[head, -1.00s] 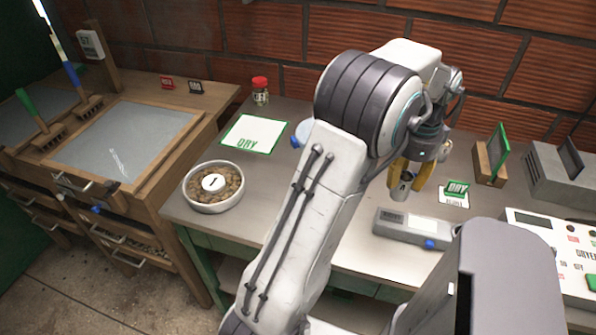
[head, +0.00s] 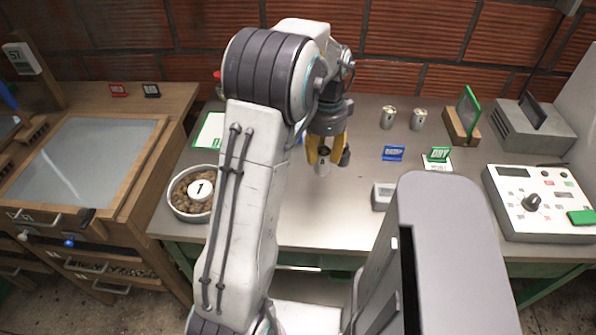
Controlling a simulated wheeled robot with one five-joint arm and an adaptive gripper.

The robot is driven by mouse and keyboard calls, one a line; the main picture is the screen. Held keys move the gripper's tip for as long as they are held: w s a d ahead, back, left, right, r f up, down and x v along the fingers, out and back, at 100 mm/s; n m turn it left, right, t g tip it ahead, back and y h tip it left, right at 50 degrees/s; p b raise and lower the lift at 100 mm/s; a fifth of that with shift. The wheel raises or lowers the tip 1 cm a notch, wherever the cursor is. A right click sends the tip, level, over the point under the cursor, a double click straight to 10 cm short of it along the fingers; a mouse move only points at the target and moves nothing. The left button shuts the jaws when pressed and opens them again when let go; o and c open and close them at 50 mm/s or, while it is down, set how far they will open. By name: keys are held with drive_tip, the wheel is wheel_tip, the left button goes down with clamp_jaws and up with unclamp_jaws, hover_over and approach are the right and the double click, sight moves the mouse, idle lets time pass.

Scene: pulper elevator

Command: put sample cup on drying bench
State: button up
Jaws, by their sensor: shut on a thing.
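My gripper (head: 328,150), with yellow fingers, is shut on a small metallic sample cup (head: 323,168). The cup hangs below the fingertips over the middle of the grey-topped table (head: 300,222); its upper part is partly hidden by the fingers. Two similar cups, one (head: 388,117) beside the other (head: 418,119), stand at the back of this table. A white card with a green border (head: 208,131) lies at the table's left, partly behind my arm. The wooden bench with a framed screen (head: 85,160) stands at the left. I cannot tell which surface is the drying bench.
A round bowl of beans (head: 190,212) with a disc marked 1 sits at the table's front left. A blue sign (head: 393,153) and green DRY sign (head: 438,154) stand right of my gripper. A control box (head: 540,203) and grey device (head: 533,127) fill the right.

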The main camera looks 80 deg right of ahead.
drive_tip(key=shift+w+a+f+p, duration=0.3)
drive_tip(key=shift+w+f+p, duration=0.55)
drive_tip(key=shift+f, duration=0.45)
drive_tip(key=shift+w+a+f+p, duration=0.3)
drive_tip(key=shift+w+f+p, duration=0.2)
drive_tip(key=shift+w+f, duration=0.7)
drive_tip(key=shift+w+a+f+p, duration=0.3)
drive_tip(key=shift+w+f+p, duration=0.5)
drive_tip(key=shift+f, duration=0.55)
drive_tip(key=shift+f, duration=0.1)
drive_tip(key=o, duration=1.1)
